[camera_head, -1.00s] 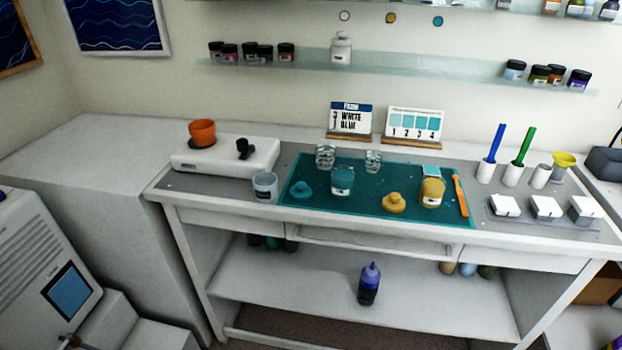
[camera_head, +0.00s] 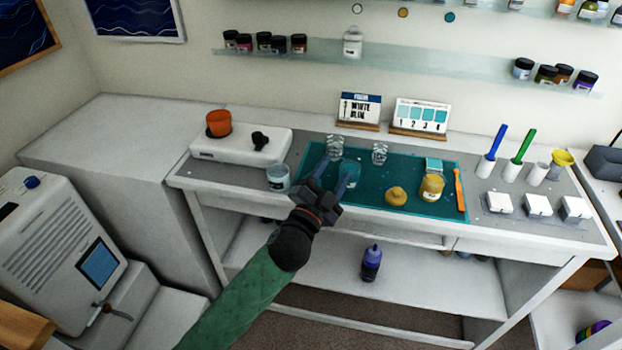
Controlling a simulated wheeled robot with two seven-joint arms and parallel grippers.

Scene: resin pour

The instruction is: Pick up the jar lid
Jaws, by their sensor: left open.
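My left gripper (camera_head: 334,176) is over the front left part of the teal mat (camera_head: 448,201), open, with its fingers pointing toward the back of the bench. It covers the spot where a teal lid lay, so that lid is hidden. A teal jar (camera_head: 351,169) is partly hidden behind the fingers. A yellow lid with a raised knob (camera_head: 396,196) lies on the mat, right of the gripper and apart from it. A yellow jar (camera_head: 431,187) stands right of that lid. My right gripper is not in view.
A clear cup (camera_head: 278,178) stands left of the gripper. Two small glasses stand behind, one of them the right glass (camera_head: 379,153). An orange stick (camera_head: 459,189) lies at the mat's right edge.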

